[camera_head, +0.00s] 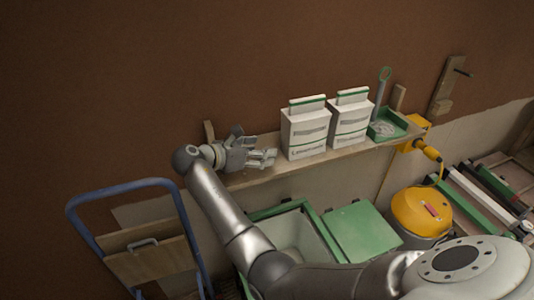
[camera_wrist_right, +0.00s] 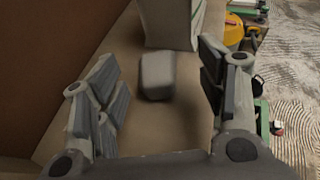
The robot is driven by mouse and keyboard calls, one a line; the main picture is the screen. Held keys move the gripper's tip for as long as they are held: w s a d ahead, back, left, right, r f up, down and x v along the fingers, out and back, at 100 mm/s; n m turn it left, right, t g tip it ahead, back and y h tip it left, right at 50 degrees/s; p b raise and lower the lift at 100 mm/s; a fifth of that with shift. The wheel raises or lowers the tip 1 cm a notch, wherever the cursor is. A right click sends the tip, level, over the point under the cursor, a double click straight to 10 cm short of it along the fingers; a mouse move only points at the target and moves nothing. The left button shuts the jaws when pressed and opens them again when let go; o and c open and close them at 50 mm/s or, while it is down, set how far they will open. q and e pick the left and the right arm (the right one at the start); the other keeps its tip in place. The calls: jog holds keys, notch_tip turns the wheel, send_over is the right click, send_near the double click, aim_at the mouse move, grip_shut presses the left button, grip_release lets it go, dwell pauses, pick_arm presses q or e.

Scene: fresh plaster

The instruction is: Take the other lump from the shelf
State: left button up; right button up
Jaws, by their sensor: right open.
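A small grey lump (camera_wrist_right: 157,75) with rounded edges lies on the wooden shelf (camera_wrist_right: 140,128) in the right wrist view, close to the base of a white bag (camera_wrist_right: 172,22). My right gripper (camera_head: 268,157) is at the left part of the shelf (camera_head: 340,157) in the head view. Its fingers are open, one on each side of the lump in the wrist view, with visible gaps on both sides. I cannot make out the lump in the head view, where the gripper covers that area. My left gripper is not in view.
Two white bags with green tops (camera_head: 304,130) (camera_head: 349,120) stand right of the gripper. A green tray (camera_head: 388,128) sits at the shelf's right end. Below are an open green-rimmed bin (camera_head: 290,232), a yellow vacuum (camera_head: 420,212) and a blue-framed hand truck (camera_head: 120,187). A brown wall (camera_head: 150,80) rises behind.

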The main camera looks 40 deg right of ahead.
jog(key=x, duration=0.2)
jog(key=p+x, duration=0.1)
jog(key=x, duration=0.1)
jog(key=shift+w, duration=0.25)
jog(key=shift+d+f, duration=0.3)
jog(key=shift+d, duration=0.25)
jog(key=c, duration=0.4)
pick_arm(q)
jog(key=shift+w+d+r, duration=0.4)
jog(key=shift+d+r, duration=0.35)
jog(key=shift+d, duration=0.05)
pick_arm(e)
jog(key=shift+r, duration=0.1)
jog(key=c, duration=0.8)
jog(key=shift+w, duration=0.1)
